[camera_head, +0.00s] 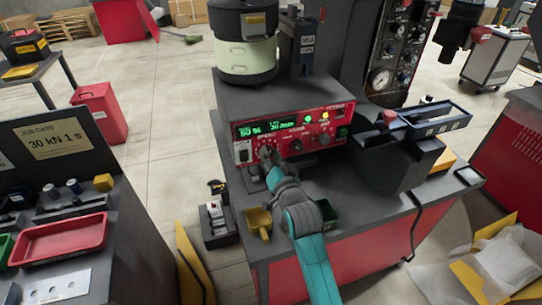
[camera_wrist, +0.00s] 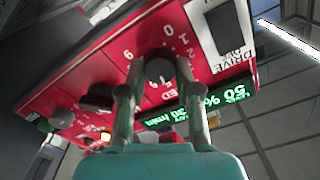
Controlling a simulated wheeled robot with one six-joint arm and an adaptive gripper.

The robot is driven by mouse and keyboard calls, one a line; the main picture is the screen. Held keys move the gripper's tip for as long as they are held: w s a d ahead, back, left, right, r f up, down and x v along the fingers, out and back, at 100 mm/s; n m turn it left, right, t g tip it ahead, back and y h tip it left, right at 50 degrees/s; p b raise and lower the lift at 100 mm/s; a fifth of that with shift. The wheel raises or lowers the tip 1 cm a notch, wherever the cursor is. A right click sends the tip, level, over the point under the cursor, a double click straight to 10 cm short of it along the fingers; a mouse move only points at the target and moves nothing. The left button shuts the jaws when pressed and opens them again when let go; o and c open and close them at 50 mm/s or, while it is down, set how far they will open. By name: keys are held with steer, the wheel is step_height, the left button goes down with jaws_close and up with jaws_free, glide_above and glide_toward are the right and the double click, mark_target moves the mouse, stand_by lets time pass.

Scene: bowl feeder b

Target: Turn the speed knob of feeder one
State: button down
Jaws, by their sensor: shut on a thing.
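The red control panel (camera_head: 290,131) of the feeder faces my arm and carries a row of dark knobs. My gripper (camera_head: 268,157) is at the panel's left knob. In the wrist view the panel appears upside down. There, my gripper's two fingers (camera_wrist: 158,78) are shut on the dark speed knob (camera_wrist: 160,68), one on each side. Printed digits 0, 1, 2 and 9 show around it, and part of the word SPEED is hidden by a finger. The green display (camera_wrist: 213,100) reads 50 % and about 30 /min.
Beside the held knob are another dark knob (camera_wrist: 97,97) and a white-framed drive switch (camera_wrist: 227,27). A cream and black bowl (camera_head: 246,55) stands on the feeder. A yellow bin (camera_head: 259,222) and a green bin (camera_head: 327,213) flank my arm on the bench.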

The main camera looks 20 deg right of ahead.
stand_by(0.4)
steer(key=c, duration=0.8)
jaws_free()
steer(key=shift+s, duration=0.1)
steer(key=s, duration=1.1)
steer(key=shift+s, duration=0.4)
steer(key=shift+f, duration=0.1)
